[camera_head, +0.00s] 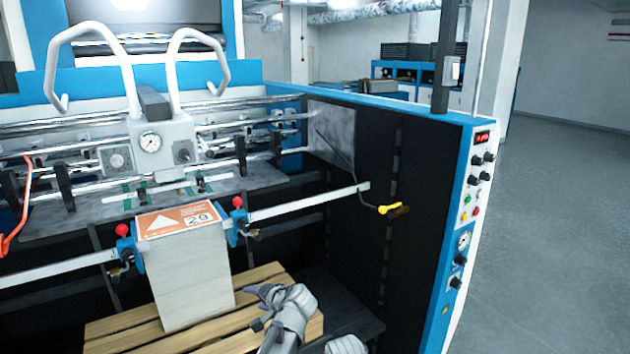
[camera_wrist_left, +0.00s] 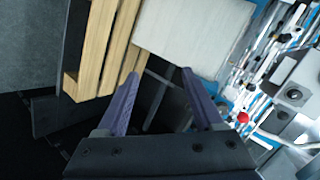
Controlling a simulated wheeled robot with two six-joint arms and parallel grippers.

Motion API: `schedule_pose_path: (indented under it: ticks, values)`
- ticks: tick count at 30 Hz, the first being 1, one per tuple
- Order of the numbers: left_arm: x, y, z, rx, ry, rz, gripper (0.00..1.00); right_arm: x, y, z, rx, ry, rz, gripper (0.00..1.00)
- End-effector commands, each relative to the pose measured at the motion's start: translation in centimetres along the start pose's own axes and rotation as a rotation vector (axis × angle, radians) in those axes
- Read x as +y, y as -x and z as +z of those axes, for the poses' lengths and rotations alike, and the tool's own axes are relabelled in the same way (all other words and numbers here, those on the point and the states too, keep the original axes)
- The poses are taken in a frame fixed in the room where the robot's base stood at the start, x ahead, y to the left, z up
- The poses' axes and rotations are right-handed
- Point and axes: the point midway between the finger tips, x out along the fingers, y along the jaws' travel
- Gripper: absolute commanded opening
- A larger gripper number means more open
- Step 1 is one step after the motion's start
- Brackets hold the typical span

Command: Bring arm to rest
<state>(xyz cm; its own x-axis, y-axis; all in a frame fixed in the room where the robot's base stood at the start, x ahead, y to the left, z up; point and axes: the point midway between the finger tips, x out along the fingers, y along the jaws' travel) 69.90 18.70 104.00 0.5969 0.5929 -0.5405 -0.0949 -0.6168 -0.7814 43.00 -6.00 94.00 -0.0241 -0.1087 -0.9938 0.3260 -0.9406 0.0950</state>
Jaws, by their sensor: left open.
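My left gripper (camera_head: 260,305) is low in the head view, above the right part of the wooden pallet and just right of the paper stack. In the left wrist view its two purple-grey fingers (camera_wrist_left: 160,76) are spread apart with nothing between them. The tall pale stack (camera_head: 190,275) stands on the pallet, with an orange and white printed sheet (camera_head: 180,219) on top. The stack also shows beyond the fingers in the left wrist view (camera_wrist_left: 190,35), apart from them. My right gripper is not seen.
The wooden pallet (camera_head: 125,325) lies under the stack. Rails with red knobs (camera_head: 122,230) flank the stack's top. A yellow-ended lever (camera_head: 390,209) hangs at the machine's dark inner wall. The blue and white control column (camera_head: 465,230) stands right; open grey floor (camera_head: 560,220) lies beyond it.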

Motion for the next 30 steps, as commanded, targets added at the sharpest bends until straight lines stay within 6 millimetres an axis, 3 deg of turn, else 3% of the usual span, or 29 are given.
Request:
schedule_pose_path:
  ticks: [1, 6, 12, 18, 30]
  values:
    - [2.4, 1.8, 3.0, -0.052, 0.026, 0.088, 0.69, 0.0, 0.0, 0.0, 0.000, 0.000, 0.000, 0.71]
    - [10.1, 7.6, 10.1, -0.236, 0.070, 0.397, 0.69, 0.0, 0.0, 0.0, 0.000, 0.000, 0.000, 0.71]
    - [15.9, 14.4, 15.6, -0.388, 0.053, 0.678, 0.69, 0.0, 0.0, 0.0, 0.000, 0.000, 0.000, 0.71]
    - [18.0, 17.9, 17.9, -0.454, 0.028, 0.809, 0.69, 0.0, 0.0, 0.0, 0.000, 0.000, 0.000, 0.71]
    - [18.2, 18.3, 18.0, -0.463, 0.024, 0.826, 0.69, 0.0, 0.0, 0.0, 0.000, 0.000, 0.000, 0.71]
